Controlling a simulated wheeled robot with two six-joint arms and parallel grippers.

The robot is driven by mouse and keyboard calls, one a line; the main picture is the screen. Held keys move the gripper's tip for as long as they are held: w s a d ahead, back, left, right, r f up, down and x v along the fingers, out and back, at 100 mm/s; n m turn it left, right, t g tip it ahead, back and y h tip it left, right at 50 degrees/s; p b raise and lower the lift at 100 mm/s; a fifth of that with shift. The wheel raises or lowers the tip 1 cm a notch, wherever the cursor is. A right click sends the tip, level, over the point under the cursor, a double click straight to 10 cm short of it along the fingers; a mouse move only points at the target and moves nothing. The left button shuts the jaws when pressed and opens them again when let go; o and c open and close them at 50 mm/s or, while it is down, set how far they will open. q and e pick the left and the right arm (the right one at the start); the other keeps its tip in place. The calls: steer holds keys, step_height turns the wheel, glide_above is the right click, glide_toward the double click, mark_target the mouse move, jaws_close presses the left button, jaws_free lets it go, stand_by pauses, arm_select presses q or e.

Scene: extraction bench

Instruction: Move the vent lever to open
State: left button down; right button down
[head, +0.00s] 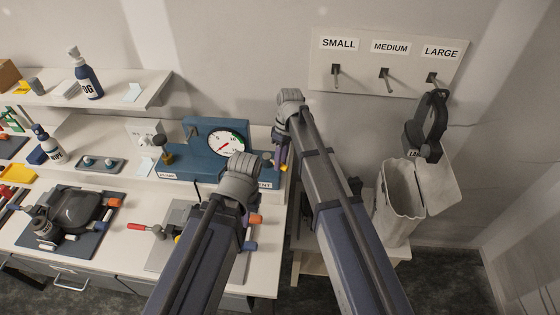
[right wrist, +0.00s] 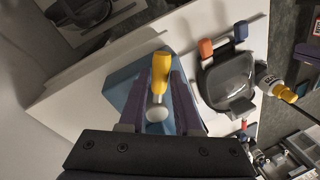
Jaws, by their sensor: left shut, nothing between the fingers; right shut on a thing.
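The blue gauge box (head: 205,130) stands on the bench's raised ledge, with a round white dial (head: 224,144) on its front. A label ending in "ENT" shows at its lower right. The vent lever's yellow handle (right wrist: 161,72) lies between the fingers of my right gripper (right wrist: 159,95), with a pale round end by the fingers. In the head view the right gripper (head: 280,155) hangs at the box's right end, with only a bit of yellow showing. My left gripper (head: 247,214) is shut and empty, low in front of the box, largely hidden by its own wrist.
A grey mat (head: 168,250) with a red-handled tool lies under my left arm. A dark tray-like device (head: 78,208) sits further left. At right are a wall hook board (head: 390,62) and an open pale bin (head: 398,200).

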stand_by(0.4)
steer(key=c, duration=0.6)
jaws_free()
steer(key=shift+r, duration=0.1)
steer(key=r+p, duration=0.5)
steer(key=w+d+r+p, duration=0.1)
steer(key=r+p, duration=0.1)
steer(key=shift+w+r+p, duration=0.1)
steer(key=shift+r+p, duration=0.15)
steer(key=shift+p, duration=0.1)
steer(key=shift+f, duration=0.1)
